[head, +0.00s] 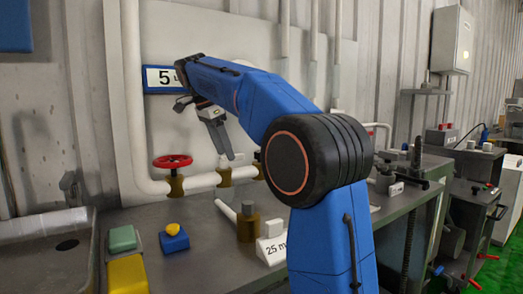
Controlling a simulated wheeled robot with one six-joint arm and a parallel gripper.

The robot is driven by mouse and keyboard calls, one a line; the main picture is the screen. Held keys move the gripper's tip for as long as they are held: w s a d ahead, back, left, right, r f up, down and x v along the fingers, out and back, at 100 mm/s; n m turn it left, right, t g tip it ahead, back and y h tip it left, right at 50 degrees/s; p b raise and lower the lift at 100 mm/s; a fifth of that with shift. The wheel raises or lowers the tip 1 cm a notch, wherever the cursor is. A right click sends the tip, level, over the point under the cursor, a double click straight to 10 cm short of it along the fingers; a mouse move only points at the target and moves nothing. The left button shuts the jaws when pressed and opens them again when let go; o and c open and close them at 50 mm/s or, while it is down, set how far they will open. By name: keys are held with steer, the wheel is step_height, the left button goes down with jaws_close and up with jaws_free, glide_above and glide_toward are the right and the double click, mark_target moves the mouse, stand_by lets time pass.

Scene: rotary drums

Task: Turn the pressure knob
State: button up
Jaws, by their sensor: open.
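No knob in the head view is marked as the pressure knob, and I cannot tell which it is. A red handwheel (173,161) tops a brass valve on a white pipe at the wall. A yellow round knob (173,229) sits on a small blue box (174,241) on the bench. My blue arm reaches across the middle, hiding part of the wall and bench. My gripper (228,155) points down near the pipe, right of the handwheel and above the bench. It looks empty; the gap between its fingers is hard to see.
A grey bench (205,270) runs below. A brown cylinder (248,222) with a pale lever stands near a white block marked 25 (272,249). Green (122,239) and yellow (127,273) blocks lie by a sink (45,225). More benches stand at right.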

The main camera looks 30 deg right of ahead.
steer(key=shift+w+d+f, duration=0.25)
steer(key=shift+w+d, duration=0.05)
steer(key=shift+d+f, duration=0.1)
steer(key=shift+d, duration=0.4)
steer(key=d, duration=1.2)
steer(key=shift+f, duration=0.1)
steer(key=shift+d+f, duration=0.1)
steer(key=shift+f, duration=0.35)
steer(key=c, duration=1)
